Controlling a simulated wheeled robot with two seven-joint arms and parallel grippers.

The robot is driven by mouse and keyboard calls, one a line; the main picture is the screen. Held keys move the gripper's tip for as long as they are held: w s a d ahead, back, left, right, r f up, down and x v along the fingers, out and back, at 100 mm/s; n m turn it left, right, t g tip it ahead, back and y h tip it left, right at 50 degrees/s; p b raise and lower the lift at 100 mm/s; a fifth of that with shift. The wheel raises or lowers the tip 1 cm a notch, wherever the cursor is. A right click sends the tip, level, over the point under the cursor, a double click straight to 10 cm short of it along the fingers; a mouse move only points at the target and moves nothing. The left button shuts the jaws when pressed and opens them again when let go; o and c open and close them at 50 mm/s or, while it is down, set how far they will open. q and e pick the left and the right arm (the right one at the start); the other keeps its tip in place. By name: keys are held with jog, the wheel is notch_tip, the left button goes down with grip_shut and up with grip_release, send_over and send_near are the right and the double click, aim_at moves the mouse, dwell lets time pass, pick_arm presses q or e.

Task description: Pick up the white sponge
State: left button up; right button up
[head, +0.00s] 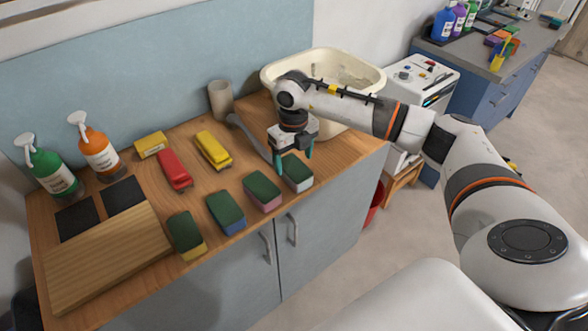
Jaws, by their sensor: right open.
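The white sponge (297,176), a pale block with a dark green top, lies on the wooden counter at the right end of a row of similar sponges. My right gripper (293,160) is open and points down right over it, its teal fingertips at or just above the sponge's far part. One finger hangs at the sponge's left side and the other at its far right. I cannot tell whether they touch it. My left gripper is not in view.
A pink sponge (266,204) lies close to the left, then a blue sponge (226,218) and a yellow sponge (190,246). A cream basin (365,70) stands behind my right gripper.

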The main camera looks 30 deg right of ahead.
aim_at(294, 166)
jog(key=f, duration=0.2)
jog(key=f+p, duration=0.1)
jog(key=shift+s+f, duration=0.15)
jog(key=shift+s, duration=0.1)
jog(key=shift+f, duration=0.25)
jog(key=shift+w, duration=0.1)
jog(key=c, duration=1)
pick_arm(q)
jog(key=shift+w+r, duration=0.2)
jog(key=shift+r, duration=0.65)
pick_arm(e)
jog(key=shift+c, duration=0.2)
jog(key=shift+r, duration=0.1)
